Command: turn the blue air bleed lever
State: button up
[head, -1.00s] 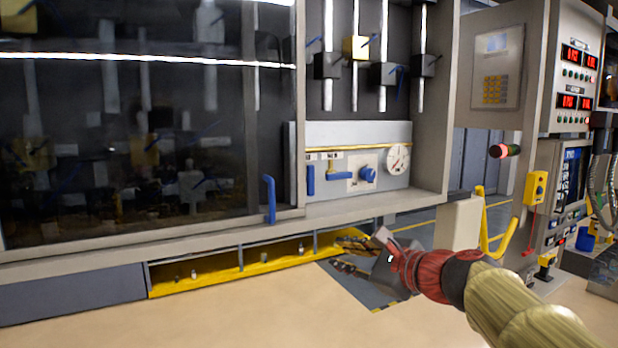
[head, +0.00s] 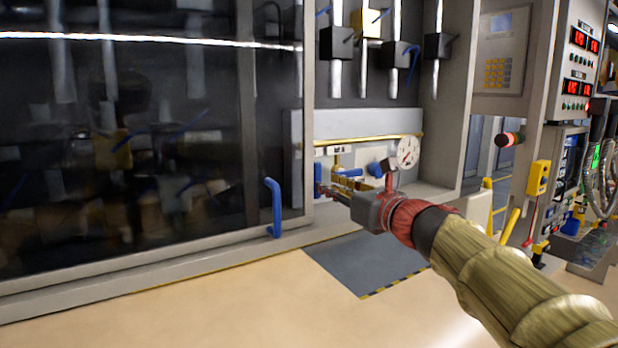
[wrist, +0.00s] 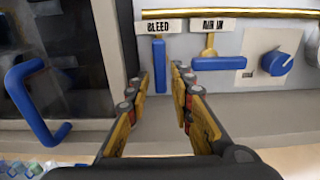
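The blue bleed lever (wrist: 160,66) hangs vertically below the "BLEED" label (wrist: 158,27) in the wrist view. My gripper (wrist: 161,77) is open, with one fingertip to the left of the lever and one to the right. Gaps show between the lever and both fingertips, and I cannot tell how far the tips reach along its depth. In the head view my gripper (head: 324,189) is at the panel's left part and largely hides the lever.
A second blue lever (wrist: 218,63) lies horizontal just right of the bleed lever, with a blue knob (wrist: 275,62) beyond it. A blue door handle (wrist: 40,100) stands to the left. A gauge (head: 408,152) and a yellow pipe (wrist: 230,13) are on the panel.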

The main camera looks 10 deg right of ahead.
aim_at(319, 180)
jog(key=shift+w+a+r, duration=0.15)
jog(key=shift+w+r, duration=0.05)
jog(key=shift+w, duration=0.2)
jog(key=p+x, duration=0.1)
jog(key=x, duration=0.4)
jog(key=shift+w+a+p, duration=0.1)
jog(key=shift+w+p, duration=0.2)
jog(key=shift+p, duration=0.05)
jog(key=shift+w+f, duration=0.1)
jog(key=shift+c, duration=0.5)
jog(key=c, duration=0.4)
grip_shut()
